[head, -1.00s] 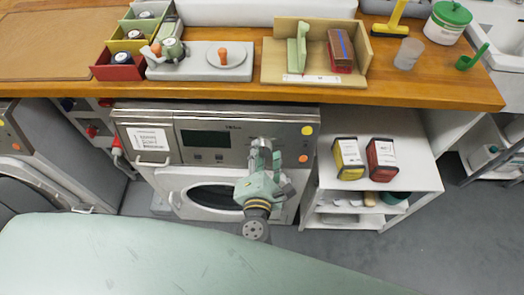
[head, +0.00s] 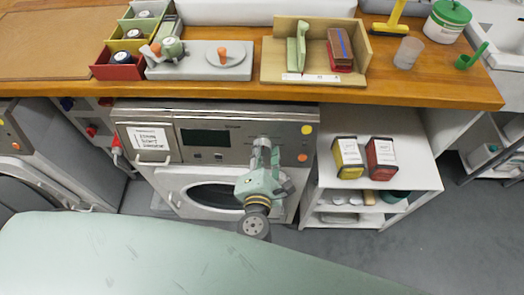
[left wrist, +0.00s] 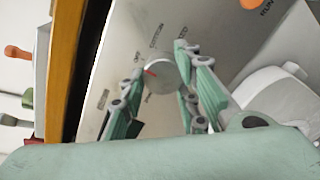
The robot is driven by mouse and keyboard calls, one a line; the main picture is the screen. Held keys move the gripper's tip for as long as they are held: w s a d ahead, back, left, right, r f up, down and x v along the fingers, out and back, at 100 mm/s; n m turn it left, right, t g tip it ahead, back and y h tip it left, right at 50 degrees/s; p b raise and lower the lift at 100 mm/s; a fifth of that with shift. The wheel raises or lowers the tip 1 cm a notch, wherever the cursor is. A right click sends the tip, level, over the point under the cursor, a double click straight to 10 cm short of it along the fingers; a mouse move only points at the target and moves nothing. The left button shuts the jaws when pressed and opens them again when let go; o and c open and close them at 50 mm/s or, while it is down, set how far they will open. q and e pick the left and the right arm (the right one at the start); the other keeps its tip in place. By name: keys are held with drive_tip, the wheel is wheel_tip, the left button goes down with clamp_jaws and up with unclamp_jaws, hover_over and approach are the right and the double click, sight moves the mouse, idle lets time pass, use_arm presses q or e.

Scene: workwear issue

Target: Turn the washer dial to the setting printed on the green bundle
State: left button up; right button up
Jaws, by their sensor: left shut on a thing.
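The washer dial (left wrist: 160,76) is a round grey knob with a red pointer mark on its left side in the left wrist view. Printed words ring it on the metal panel; COTTON is partly readable. My left gripper (left wrist: 164,58) has its green fingers on both sides of the dial and is shut on it. In the head view my left gripper (head: 265,147) is at the right part of the washer's front panel (head: 228,128) and hides the dial. I cannot identify a green bundle or read its printing. My right gripper is out of view.
Above the washer is a wooden counter (head: 220,89) with bins, a grey base with orange knobs, and a wooden stand. A white shelf (head: 414,170) at right holds a yellow package (head: 347,157) and a red package (head: 382,158). A pale green surface (head: 150,255) fills the foreground.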

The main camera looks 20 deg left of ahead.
use_arm(q)
drive_tip(key=shift+w+a+r+p, duration=0.15)
drive_tip(key=shift+r+p, duration=0.3)
drive_tip(key=shift+p, duration=0.05)
drive_tip(key=m+p, duration=0.5)
drive_tip(key=p, duration=0.2)
drive_tip(key=shift+w+r+m+h, duration=0.15)
drive_tip(key=shift+r+m+h, duration=0.15)
drive_tip(key=shift+r+m, duration=0.1)
drive_tip(key=shift+f+m+p, duration=0.1)
drive_tip(key=shift+m+p, duration=0.9)
drive_tip(key=shift+p, duration=0.05)
drive_tip(key=shift+f+m+p, duration=0.15)
drive_tip(key=shift+m+p, duration=0.35)
drive_tip(key=shift+m, duration=0.1)
drive_tip(key=shift+w, duration=0.1)
drive_tip(key=o, duration=0.9)
drive_tip(key=shift+d, duration=0.2)
drive_tip(key=shift+o, duration=0.5)
drive_tip(key=shift+f, duration=0.15)
drive_tip(key=shift+s+f, duration=0.15)
drive_tip(key=shift+s, duration=0.05)
